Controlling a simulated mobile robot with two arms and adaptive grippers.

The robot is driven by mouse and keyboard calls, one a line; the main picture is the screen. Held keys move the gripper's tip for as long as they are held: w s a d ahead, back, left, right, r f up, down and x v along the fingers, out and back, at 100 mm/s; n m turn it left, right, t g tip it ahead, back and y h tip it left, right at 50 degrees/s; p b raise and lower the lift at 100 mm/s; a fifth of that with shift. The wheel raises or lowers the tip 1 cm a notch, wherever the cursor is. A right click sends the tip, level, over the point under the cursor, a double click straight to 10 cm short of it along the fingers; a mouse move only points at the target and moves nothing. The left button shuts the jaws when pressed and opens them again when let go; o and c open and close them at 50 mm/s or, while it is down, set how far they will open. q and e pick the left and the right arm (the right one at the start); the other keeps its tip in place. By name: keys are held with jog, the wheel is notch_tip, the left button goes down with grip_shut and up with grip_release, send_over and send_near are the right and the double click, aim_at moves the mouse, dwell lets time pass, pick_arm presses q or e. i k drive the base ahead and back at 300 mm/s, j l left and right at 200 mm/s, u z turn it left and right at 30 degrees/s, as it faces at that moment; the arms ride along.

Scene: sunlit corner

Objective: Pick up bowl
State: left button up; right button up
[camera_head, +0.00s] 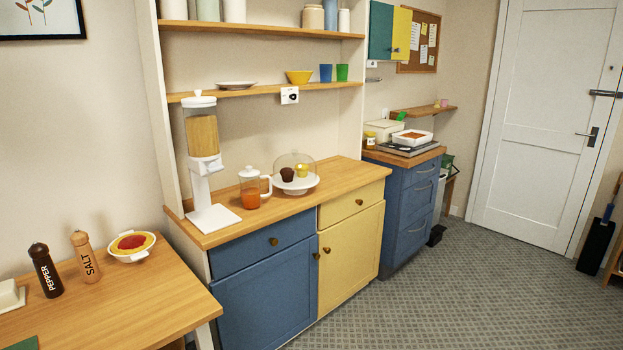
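A small yellow bowl (299,77) stands on the lower wall shelf (262,90) above the sideboard, between a white plate (236,85) and a blue cup (326,73). A white bowl (132,257) with two small handles and red and yellow contents stands on the wooden table (150,299) at the lower left. Neither of my grippers shows in the head view.
The sideboard (355,180) below the shelf carries a cereal dispenser (203,150), a pitcher (250,188) and a glass-domed cake stand (295,182). Salt (86,258) and pepper (45,270) mills stand beside the white bowl.

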aim_at(299, 78)
jog(key=i+l+z, duration=0.1)
jog(key=i+z, duration=0.15)
jog(key=i, duration=0.4)
jog(key=i+z, duration=0.25)
jog(key=i, duration=0.4)
jog(key=i+j+z, duration=0.25)
jog(key=i, duration=0.4)
